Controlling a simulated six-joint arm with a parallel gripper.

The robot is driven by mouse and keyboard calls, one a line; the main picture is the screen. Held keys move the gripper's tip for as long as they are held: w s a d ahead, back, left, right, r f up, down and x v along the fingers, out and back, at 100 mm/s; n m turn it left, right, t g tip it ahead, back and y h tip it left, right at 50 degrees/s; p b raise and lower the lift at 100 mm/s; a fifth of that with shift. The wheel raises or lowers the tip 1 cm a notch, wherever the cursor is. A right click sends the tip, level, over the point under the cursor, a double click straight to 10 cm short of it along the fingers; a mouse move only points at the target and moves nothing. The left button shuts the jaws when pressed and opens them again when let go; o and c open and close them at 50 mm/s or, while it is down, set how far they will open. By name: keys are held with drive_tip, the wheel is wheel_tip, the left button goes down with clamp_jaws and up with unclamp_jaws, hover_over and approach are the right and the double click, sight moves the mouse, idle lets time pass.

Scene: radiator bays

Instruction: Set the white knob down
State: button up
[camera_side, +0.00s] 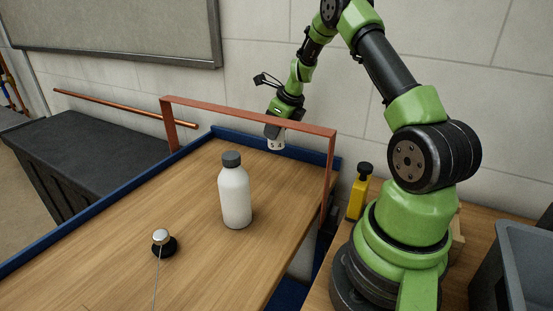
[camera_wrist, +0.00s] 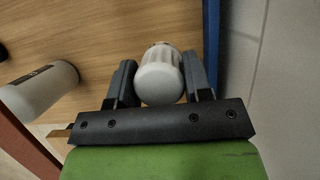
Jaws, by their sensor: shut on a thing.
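The white knob (camera_wrist: 160,78) is a ribbed white piece between the two dark fingers of my gripper (camera_wrist: 162,85) in the wrist view. My gripper is shut on it. In the side view my gripper (camera_side: 274,132) points down near the far end of the wooden bench, beyond the orange frame. The knob (camera_side: 276,145) shows there below the fingers with dark digits on its side. It is close to the bench top; I cannot tell whether it touches.
An orange frame (camera_side: 250,115) spans the bench (camera_side: 190,195) in front of my gripper. A white bottle (camera_side: 235,198) with a grey cap stands near it. A small silver-topped knob (camera_side: 161,237) on a black base stands at the front left. A blue edge (camera_wrist: 211,45) runs beside my gripper.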

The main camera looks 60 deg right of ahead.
wheel_tip(320, 180, down, 7)
drive_tip(key=shift+f, duration=0.1)
drive_tip(key=shift+f, duration=0.1)
idle(0.4)
drive_tip(key=o, duration=1)
drive_tip(key=shift+c, duration=0.2)
drive_tip(key=v, duration=1.2)
drive_tip(key=shift+r, duration=0.25)
